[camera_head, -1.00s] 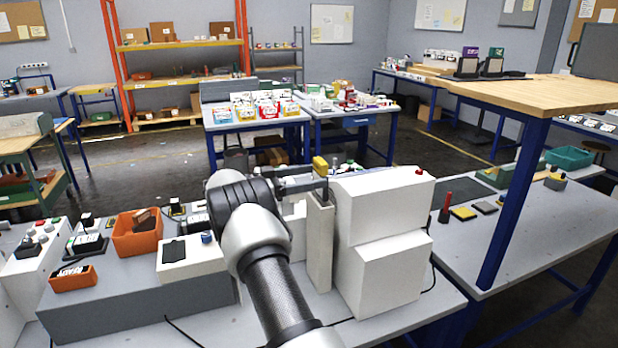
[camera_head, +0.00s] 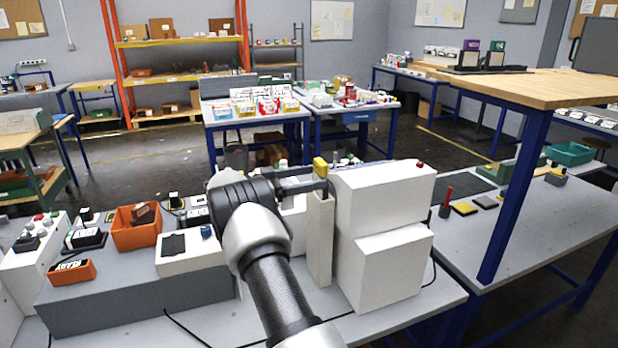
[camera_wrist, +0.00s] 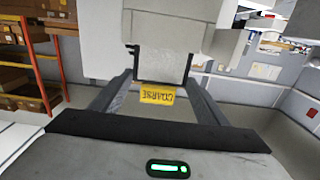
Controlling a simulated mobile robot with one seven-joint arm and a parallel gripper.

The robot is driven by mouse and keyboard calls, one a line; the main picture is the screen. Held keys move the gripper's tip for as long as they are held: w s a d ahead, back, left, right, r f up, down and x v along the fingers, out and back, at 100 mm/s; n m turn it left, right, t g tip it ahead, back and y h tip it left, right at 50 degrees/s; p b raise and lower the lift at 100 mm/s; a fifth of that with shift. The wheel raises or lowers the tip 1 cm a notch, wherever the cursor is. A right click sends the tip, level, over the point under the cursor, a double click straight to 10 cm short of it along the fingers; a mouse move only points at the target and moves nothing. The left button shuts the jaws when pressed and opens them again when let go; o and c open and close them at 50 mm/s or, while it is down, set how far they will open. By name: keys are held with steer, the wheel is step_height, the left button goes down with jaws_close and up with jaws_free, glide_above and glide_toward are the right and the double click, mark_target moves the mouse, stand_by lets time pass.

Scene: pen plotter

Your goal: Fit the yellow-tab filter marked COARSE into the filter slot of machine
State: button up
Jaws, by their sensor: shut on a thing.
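The filter's yellow tab (camera_head: 320,167) shows at my gripper (camera_head: 318,186), at the top of a narrow upright white part of the white machine (camera_head: 381,240). In the wrist view the yellow tab reads COARSE (camera_wrist: 157,95) and sits between the two fingers of my gripper (camera_wrist: 160,88). My gripper is shut on the filter. The filter's body is mostly hidden, and I cannot tell how deep it sits in the slot. A pale grey block lies just beyond the tab in the wrist view.
A red button (camera_head: 420,163) tops the machine. A blue table post (camera_head: 513,200) stands to the right.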

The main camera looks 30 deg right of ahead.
steer(key=shift+f+b, duration=0.7)
steer(key=shift+f, duration=0.5)
steer(key=o, duration=1.1)
step_height(320, 180, up, 10)
